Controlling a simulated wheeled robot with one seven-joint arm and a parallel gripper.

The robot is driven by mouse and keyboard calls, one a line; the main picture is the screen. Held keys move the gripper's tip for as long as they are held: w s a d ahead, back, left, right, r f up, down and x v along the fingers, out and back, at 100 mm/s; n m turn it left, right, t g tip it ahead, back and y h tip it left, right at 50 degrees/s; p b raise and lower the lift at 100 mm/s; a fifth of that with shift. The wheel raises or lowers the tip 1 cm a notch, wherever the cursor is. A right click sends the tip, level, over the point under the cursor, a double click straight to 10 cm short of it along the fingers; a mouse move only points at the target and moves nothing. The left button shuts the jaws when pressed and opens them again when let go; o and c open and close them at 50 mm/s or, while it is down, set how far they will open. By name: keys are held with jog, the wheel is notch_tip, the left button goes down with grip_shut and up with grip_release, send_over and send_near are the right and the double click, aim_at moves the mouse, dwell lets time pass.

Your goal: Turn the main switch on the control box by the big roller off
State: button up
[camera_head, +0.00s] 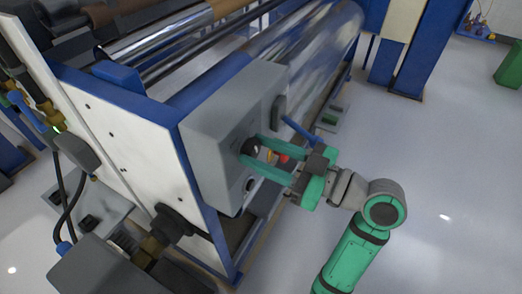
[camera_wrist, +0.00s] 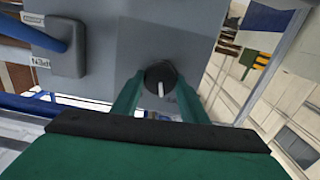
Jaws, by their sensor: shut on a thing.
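The grey control box (camera_head: 215,115) is mounted on the end of the big roller's frame. Its main switch is a dark round knob (camera_head: 250,146) on the front face; in the wrist view the knob (camera_wrist: 161,77) shows a white pointer line running nearly upright in the picture. My green gripper (camera_head: 268,156) reaches in from the right, with its fingertips at the knob. In the wrist view the two fingers (camera_wrist: 160,90) lie on either side of the knob and are shut on it. The gripper hides part of the box face, where small red and yellow parts show between the fingers.
A blue lever handle (camera_head: 300,129) sticks out from the right side of the box. The big shiny roller (camera_head: 310,50) runs behind the box. Cables and fittings (camera_head: 70,180) crowd the left. The grey floor (camera_head: 440,150) at right is mostly clear.

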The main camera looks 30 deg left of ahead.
jog(key=shift+n, duration=1.7)
jog(key=o, duration=1)
jog(key=shift+o, duration=0.2)
jog(key=d, duration=1.1)
jog(key=shift+w, duration=0.25)
jog(key=shift+a+f, duration=0.1)
